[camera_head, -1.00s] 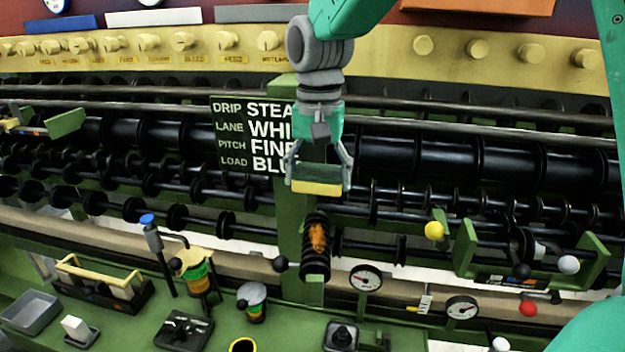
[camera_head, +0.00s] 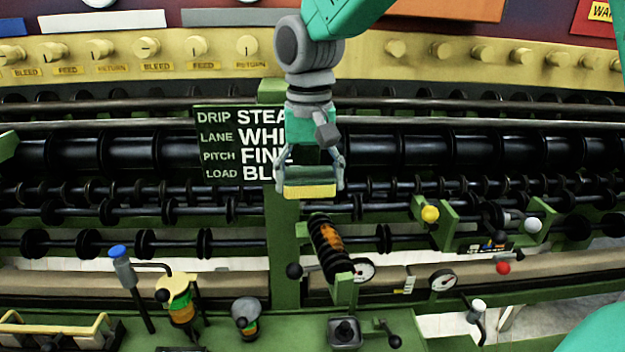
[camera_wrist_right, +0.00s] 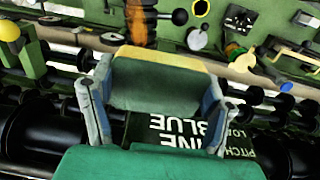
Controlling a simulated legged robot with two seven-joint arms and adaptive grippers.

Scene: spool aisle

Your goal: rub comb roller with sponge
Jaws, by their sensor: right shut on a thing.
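The comb roller (camera_head: 323,235) is a black ribbed cylinder with an orange-brown patch on its middle, mounted at the front of the green post. It also shows at the top of the wrist view (camera_wrist_right: 137,22). My right gripper (camera_head: 309,184) is shut on the sponge (camera_head: 310,192), a green block with a yellow face; the sponge also shows in the wrist view (camera_wrist_right: 155,85). In the head view the sponge appears just above the roller's upper end. My left gripper is not in view.
A sign (camera_head: 222,157) stands behind the gripper, partly hidden by it. Long black rollers (camera_head: 420,152) run across the back. Two gauges (camera_head: 443,281), a yellow ball knob (camera_head: 430,213) and a blue-topped lever (camera_head: 121,262) stand near the comb roller.

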